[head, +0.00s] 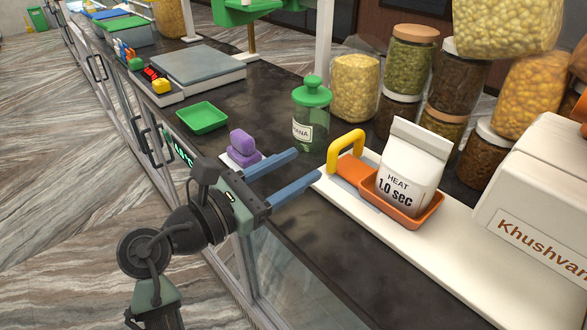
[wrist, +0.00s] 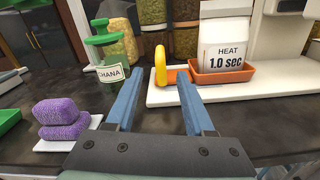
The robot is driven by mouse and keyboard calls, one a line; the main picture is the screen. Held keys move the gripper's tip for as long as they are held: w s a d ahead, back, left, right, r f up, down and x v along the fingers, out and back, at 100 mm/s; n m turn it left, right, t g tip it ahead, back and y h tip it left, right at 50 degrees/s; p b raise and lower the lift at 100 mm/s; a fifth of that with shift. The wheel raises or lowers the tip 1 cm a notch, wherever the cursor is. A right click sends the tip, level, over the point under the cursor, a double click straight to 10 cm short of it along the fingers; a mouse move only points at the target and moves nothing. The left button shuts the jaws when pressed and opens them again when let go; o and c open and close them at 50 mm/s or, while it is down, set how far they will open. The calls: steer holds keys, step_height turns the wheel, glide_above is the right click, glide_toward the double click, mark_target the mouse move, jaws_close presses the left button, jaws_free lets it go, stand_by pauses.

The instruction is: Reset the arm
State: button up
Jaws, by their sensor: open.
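My gripper (head: 308,168) is open and empty, its two blue fingers held apart above the front part of the dark counter (head: 340,258). It also shows in the wrist view (wrist: 156,95), with nothing between the fingers. Ahead of the fingertips is a white sealer base (head: 460,275) with a yellow handle (head: 345,149). A white pouch marked "HEAT 1.0 sec" (head: 411,168) stands upright in an orange tray (head: 413,216) on that base. The fingers look apart from these things.
A purple stack (head: 242,143) on a small white tray lies beside my gripper. A green-lidded CHANA jar (head: 311,115), a green tray (head: 203,118) and a scale (head: 197,66) stand beyond. Several jars (head: 409,57) fill the back right. Dark counter between them is clear.

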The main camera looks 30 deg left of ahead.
stand_by(0.3)
steer(key=w+d+r+m+t+y, duration=0.2)
steer(key=d+r+m, duration=0.4)
steer(key=r+m, duration=0.3)
steer(key=w+d+r+m+t+y, duration=0.1)
steer(key=w+d+r+m+y, duration=0.1)
steer(key=d+r+m, duration=0.55)
steer(key=s+d+r+m+t, duration=0.3)
steer(key=s+d+r+m, duration=0.1)
steer(key=s+r+m, duration=0.2)
steer(key=s+d+r+m+t+y, duration=0.1)
steer(key=s+d+r+m+t, duration=0.3)
steer(key=r, duration=0.7)
steer(key=s+m, duration=0.2)
steer(key=m, duration=0.1)
steer(key=shift+s+r+m+y, duration=0.3)
steer(key=shift+m, duration=0.05)
